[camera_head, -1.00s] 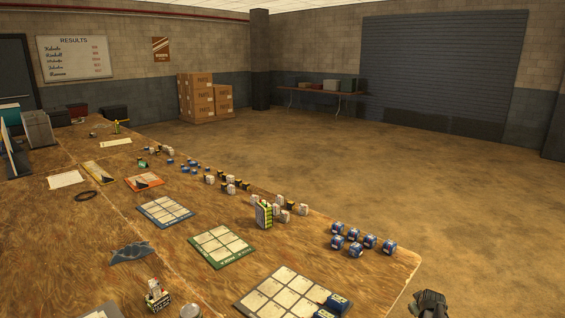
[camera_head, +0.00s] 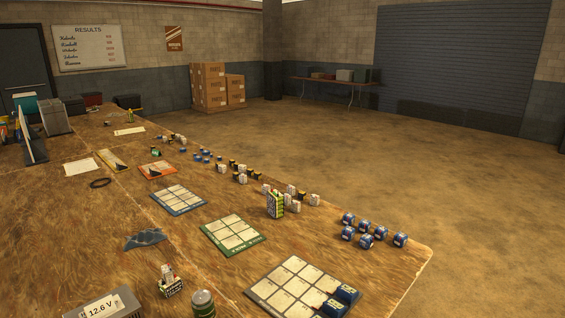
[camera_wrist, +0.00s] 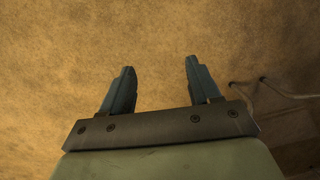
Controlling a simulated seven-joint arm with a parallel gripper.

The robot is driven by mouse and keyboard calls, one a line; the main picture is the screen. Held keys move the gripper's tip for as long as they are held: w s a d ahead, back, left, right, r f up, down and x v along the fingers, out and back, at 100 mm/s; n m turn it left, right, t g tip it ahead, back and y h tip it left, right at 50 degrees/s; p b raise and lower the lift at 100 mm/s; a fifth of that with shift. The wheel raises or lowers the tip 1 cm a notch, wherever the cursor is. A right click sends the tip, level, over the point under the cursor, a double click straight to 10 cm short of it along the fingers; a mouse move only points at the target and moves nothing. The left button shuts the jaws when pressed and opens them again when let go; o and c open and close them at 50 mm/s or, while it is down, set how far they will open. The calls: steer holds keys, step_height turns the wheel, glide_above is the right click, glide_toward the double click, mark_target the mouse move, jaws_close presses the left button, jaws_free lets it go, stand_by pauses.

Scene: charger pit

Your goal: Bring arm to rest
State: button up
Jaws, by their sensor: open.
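My gripper (camera_wrist: 158,82) shows in the wrist view with its two dark fingers apart and nothing between them. My gripper is not in the head view now. In the head view the wooden table (camera_head: 110,220) carries the charger trays. The nearest tray (camera_head: 292,282) has two blue battery blocks (camera_head: 342,298) at its right corner, and its other visible cells look empty. The green-edged tray (camera_head: 233,235) and the blue-edged tray (camera_head: 179,199) look empty.
Several blue blocks (camera_head: 366,241) stand near the table's right end. A green-and-black striped box (camera_head: 275,204) stands among small white and black blocks. A 12.6 V meter (camera_head: 104,306) and a can (camera_head: 203,303) are at the front. The floor (camera_head: 480,200) right of the table is clear.

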steer(key=s+a+g, duration=0.2)
steer(key=s+a, duration=0.1)
steer(key=s, duration=0.6)
steer(key=s+a+m+g, duration=0.1)
steer(key=s+a+g, duration=0.2)
steer(key=s, duration=0.7)
steer(key=shift+f, duration=0.45)
